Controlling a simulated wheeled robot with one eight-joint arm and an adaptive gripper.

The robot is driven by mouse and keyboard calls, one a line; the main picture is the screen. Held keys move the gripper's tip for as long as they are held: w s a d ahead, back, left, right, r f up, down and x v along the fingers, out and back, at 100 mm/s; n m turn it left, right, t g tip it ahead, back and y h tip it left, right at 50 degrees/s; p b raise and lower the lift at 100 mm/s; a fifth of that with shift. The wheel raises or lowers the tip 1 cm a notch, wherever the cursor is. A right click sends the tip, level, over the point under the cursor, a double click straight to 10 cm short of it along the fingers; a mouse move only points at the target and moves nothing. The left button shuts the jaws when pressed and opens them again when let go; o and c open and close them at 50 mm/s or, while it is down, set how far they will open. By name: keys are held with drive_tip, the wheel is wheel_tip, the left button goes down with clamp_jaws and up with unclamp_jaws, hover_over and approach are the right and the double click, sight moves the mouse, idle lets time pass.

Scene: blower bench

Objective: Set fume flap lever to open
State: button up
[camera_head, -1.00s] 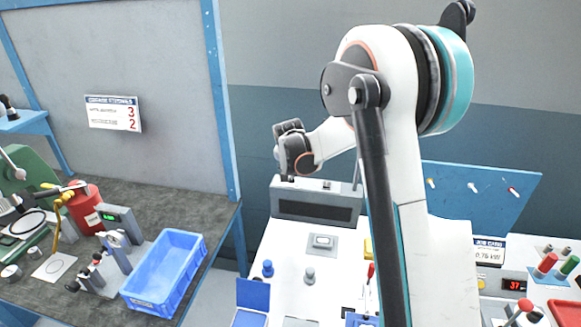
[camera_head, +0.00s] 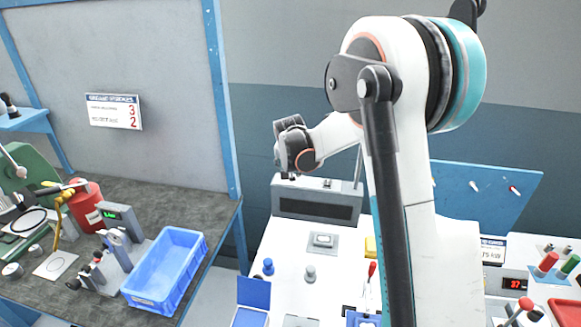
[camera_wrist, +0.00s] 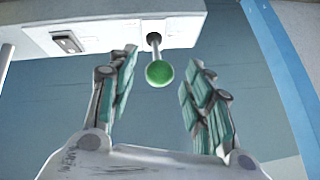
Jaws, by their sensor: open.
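In the wrist view a lever with a green ball knob (camera_wrist: 160,73) sticks out on a thin metal stem from a pale box (camera_wrist: 110,32). I take it to be the fume flap lever; no label on it is readable. My gripper (camera_wrist: 161,62) is open, with one finger on each side of the knob. A gap shows on both sides, and neither finger visibly touches it. In the head view the grey slotted box (camera_head: 316,200) stands at the back of the white bench, below my wrist. The lever cannot be made out there.
A rocker switch (camera_wrist: 67,42) sits on the box left of the lever. A blue post (camera_wrist: 283,75) runs along the right of the wrist view. In the head view, a blue bin (camera_head: 166,270) stands on the left bench and a red-handled screwdriver (camera_head: 371,272) on the white bench.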

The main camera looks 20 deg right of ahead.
drive_tip(key=v, duration=1)
drive_tip(key=shift+s+a+r, duration=0.15)
drive_tip(key=shift+s+r, duration=0.1)
drive_tip(key=shift+s, duration=0.05)
drive_tip(key=s+a+r+n+y+b, duration=0.1)
drive_tip(key=s+a+r+n, duration=0.15)
drive_tip(key=s, duration=0.65)
drive_tip(key=s+a+r+n+b, duration=0.15)
drive_tip(key=s+a, duration=0.25)
drive_tip(key=s, duration=0.5)
drive_tip(key=s+a+f+n+y, duration=0.1)
drive_tip(key=s+a+f+n, duration=0.1)
drive_tip(key=s, duration=0.6)
drive_tip(key=s+a+f+n, duration=0.2)
drive_tip(key=s+f+n, duration=0.1)
drive_tip(key=s, duration=0.6)
drive_tip(key=shift+s+f+t+y, duration=0.15)
drive_tip(key=shift+f+t+y, duration=0.15)
drive_tip(key=shift+y, duration=0.1)
